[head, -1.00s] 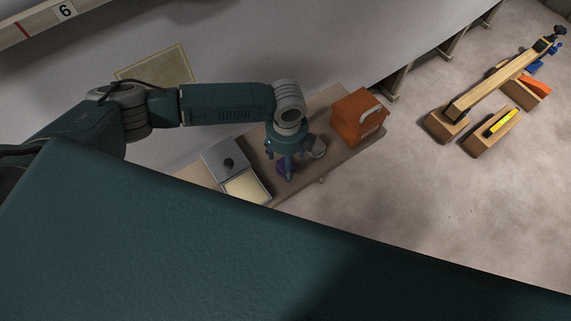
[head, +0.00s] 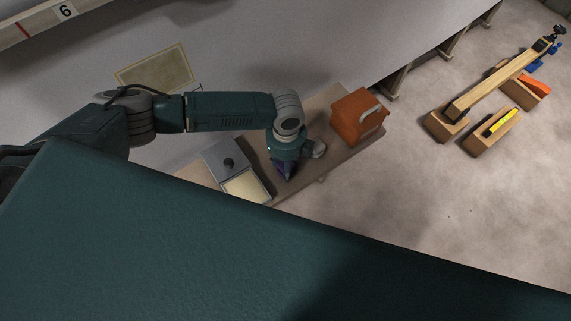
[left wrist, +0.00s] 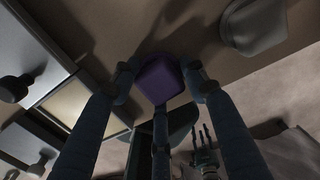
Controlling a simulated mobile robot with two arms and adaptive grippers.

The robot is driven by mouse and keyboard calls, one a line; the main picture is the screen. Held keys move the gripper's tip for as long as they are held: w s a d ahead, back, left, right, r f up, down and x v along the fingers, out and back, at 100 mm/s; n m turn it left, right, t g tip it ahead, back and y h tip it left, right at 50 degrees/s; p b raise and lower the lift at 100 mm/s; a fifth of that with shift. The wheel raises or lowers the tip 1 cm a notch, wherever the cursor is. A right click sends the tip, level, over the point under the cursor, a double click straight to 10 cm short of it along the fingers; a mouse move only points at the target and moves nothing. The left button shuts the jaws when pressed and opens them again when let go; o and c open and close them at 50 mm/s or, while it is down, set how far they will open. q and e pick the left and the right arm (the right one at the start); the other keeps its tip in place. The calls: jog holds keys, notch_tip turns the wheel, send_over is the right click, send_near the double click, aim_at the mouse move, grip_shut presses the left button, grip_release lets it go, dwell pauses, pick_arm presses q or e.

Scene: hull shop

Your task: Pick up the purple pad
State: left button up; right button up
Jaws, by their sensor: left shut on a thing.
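The purple pad (left wrist: 160,79) is a small dark purple block between the fingers of my left gripper (left wrist: 160,88) in the left wrist view. The fingers are shut on it from several sides. In the head view the left gripper (head: 284,168) points down over the bench, and the pad is a small dark purple patch mostly hidden by the fingers. I cannot tell whether the pad still touches the bench top. My right gripper is not clearly in the head view.
The brown bench (head: 314,118) holds an orange box (head: 358,117) with a pale handle and a grey box (head: 225,155) with a dark knob. A pale-topped tray (head: 246,187) sits beside it. A grey rounded object (head: 319,149) stands close to the gripper. Wooden beams (head: 500,77) lie on the floor.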

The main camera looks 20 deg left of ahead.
pick_arm(q)
jog(key=shift+r, duration=0.5)
notch_tip(320, 180, up, 19)
